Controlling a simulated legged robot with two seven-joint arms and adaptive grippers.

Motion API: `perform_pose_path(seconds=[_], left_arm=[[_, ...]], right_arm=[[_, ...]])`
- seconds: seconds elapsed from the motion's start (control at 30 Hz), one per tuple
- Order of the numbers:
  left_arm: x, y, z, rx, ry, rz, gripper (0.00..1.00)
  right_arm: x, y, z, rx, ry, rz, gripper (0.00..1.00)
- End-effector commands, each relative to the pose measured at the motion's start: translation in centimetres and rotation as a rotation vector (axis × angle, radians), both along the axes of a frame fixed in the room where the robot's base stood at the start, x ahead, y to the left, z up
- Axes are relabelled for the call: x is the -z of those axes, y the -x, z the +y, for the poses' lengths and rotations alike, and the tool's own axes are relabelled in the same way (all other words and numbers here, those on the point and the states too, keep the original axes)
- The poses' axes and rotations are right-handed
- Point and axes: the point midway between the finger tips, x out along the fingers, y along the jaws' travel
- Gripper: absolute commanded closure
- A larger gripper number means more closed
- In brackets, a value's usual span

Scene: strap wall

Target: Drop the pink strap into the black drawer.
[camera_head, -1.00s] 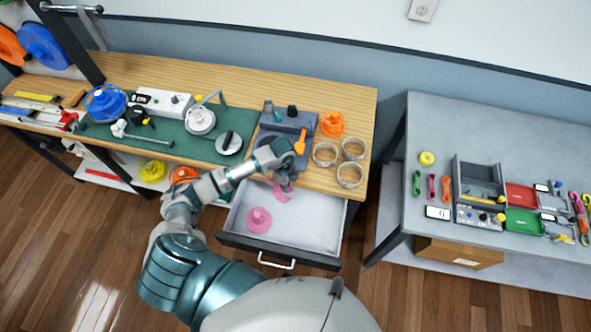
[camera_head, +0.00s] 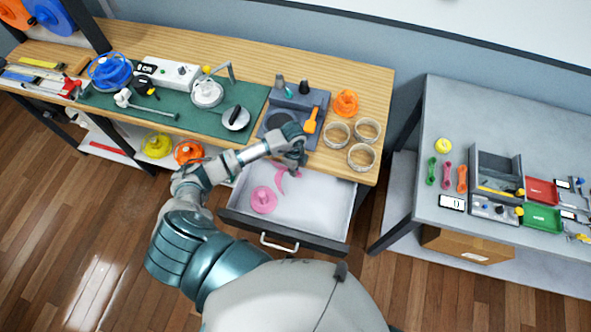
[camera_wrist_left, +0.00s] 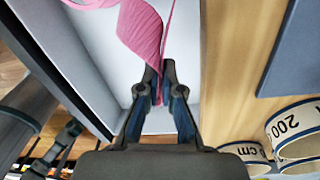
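The pink strap (camera_head: 281,183) hangs from my left gripper (camera_head: 294,168) over the open drawer. In the left wrist view the ribbed pink strap (camera_wrist_left: 142,30) runs between the fingers of my left gripper (camera_wrist_left: 160,88), which are closed on it. The drawer (camera_head: 318,205) has a light grey inside and a black front with a pale handle, and is pulled out below the wooden bench. A pink spool (camera_head: 264,199) lies inside it at the left. I cannot tell whether the strap's lower end touches the drawer floor. My right gripper is not in view.
Several tape rings (camera_head: 361,157) and an orange spool (camera_head: 345,103) stand on the wooden bench by its right edge. A grey block (camera_head: 297,108) with tools sits behind my gripper. A grey table (camera_head: 440,120) with small straps and trays stands to the right.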

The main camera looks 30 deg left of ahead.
Motion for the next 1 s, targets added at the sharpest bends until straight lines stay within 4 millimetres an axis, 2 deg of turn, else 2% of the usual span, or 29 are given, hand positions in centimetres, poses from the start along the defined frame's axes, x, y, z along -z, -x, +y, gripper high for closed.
perform_pose_path(seconds=[0.13, 0.2, 0.27, 0.47, 0.5, 0.6, 0.83, 0.97, 1.0], left_arm=[[-0.1, 0.0, 0.0, -0.001, -0.001, 0.000, 1.00], [-0.2, 0.0, -0.1, 0.000, -0.001, 0.000, 0.82], [-0.2, 0.0, -0.1, 0.000, -0.001, 0.000, 0.67], [-0.2, 0.0, -0.3, 0.000, -0.004, 0.000, 0.67], [-0.2, 0.0, -0.3, 0.000, -0.004, 0.000, 0.62], [-0.2, 0.0, -0.3, 0.000, -0.003, 0.000, 0.37], [-0.1, 0.0, -0.1, 0.000, -0.001, 0.000, 0.36], [-0.1, 0.0, -0.1, -0.001, -0.001, 0.000, 0.03], [-0.2, 0.0, -0.1, -0.001, -0.002, -0.001, 0.00]], right_arm=[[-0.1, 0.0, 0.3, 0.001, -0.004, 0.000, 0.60], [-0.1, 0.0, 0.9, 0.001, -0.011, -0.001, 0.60], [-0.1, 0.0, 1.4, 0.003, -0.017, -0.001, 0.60], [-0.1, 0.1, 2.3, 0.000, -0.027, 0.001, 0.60], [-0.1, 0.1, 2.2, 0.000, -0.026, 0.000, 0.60], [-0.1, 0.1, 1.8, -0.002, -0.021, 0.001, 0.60], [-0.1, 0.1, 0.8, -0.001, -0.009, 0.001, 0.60], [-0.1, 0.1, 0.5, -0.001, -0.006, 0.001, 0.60], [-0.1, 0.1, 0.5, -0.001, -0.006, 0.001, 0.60]])
